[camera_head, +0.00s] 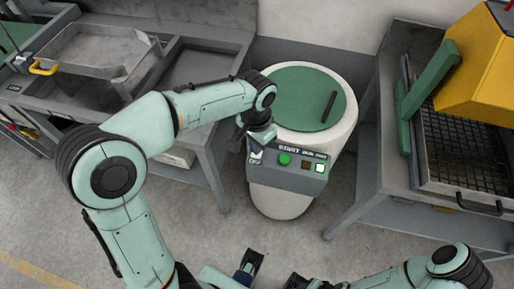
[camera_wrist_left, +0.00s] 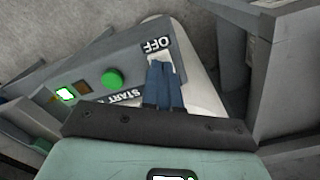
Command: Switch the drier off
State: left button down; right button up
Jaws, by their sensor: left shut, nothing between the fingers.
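The drier (camera_head: 345,125) is a cream drum with a green lid (camera_head: 295,95) and dark handle. Its grey control box (camera_head: 290,175) faces me. The box carries a green START button (camera_head: 284,158), a dark amber lamp (camera_head: 306,164) and a brightly lit pale green lamp (camera_head: 320,168). The OFF label (camera_head: 255,161) is at its left end, and also shows in the wrist view (camera_wrist_left: 155,45). My left gripper (camera_wrist_left: 161,66) is shut and empty, its blue fingertips right by the OFF label; I cannot tell whether they touch. The OFF control is mostly hidden by the fingers.
A steel bench with a tray (camera_head: 105,55) stands left of the drier. A grey table (camera_head: 395,190) with a grid and yellow machine (camera_head: 480,65) stands at the right. Concrete floor is clear in front.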

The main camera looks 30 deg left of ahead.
pick_arm(q)
jog(key=shift+f+b, duration=0.65)
jog(key=shift+f, duration=0.35)
pick_arm(e)
jog(key=shift+s+f, duration=0.2)
jog(key=shift+f, duration=0.45)
dwell(0.4)
pick_arm(q)
notch_tip(320, 180, up, 7)
jog(key=p, duration=0.6)
jog(key=shift+r, duration=0.1)
pick_arm(e)
notch_tip(320, 180, up, 6)
jog(key=w, duration=0.2)
